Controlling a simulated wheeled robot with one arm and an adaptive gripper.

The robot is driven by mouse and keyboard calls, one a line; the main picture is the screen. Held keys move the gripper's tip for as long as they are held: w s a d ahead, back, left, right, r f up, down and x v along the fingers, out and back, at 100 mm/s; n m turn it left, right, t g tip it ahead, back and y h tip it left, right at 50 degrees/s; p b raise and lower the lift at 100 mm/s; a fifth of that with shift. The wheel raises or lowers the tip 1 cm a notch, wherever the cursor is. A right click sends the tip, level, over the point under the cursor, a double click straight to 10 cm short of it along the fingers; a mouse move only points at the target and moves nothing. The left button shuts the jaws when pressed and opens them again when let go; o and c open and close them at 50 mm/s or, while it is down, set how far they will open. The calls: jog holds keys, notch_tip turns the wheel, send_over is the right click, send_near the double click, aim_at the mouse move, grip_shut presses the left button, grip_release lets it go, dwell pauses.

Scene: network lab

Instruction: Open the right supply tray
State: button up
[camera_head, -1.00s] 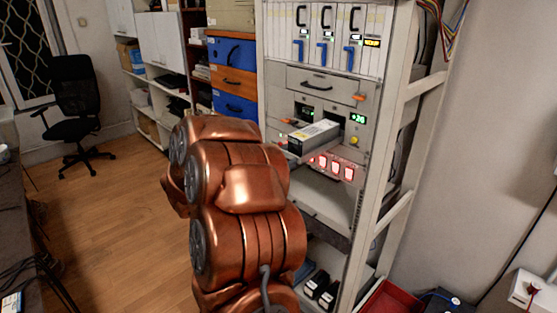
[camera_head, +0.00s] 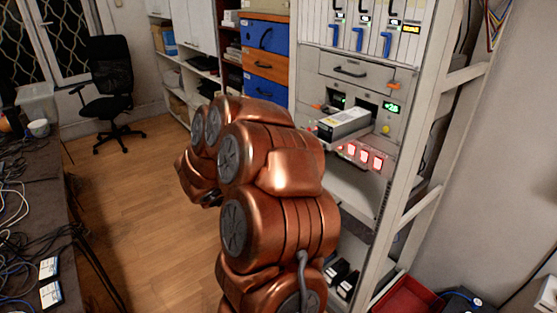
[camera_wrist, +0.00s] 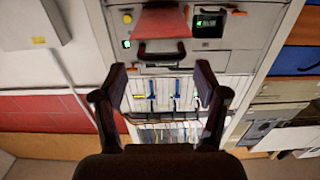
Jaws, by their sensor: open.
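A grey box-shaped supply tray (camera_head: 343,123) sticks out of the rack's middle panel, beside a dark bay and a green display (camera_head: 391,107). I take it for the right supply tray. The wrist view looks inverted; a red-looking block (camera_wrist: 162,22) juts out there, and I cannot tell if it is that tray. My gripper (camera_wrist: 160,78) is open and empty, its two dark fingers apart in front of the rack. A drawer's black handle (camera_wrist: 162,53) shows beyond the fingertips, not visibly touched. In the head view my copper arm hides most of the gripper.
The drawer (camera_head: 350,70) above the tray is shut. Blue-handled modules (camera_head: 360,38) stand above it. A red bin (camera_head: 408,298) is on the floor by the rack. A cable-strewn table (camera_head: 35,190) stands left, and a black chair (camera_head: 110,85) behind. Open wooden floor lies between.

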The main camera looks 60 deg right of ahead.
jog(key=v, duration=0.7)
jog(key=shift+a, duration=0.35)
dwell(0.4)
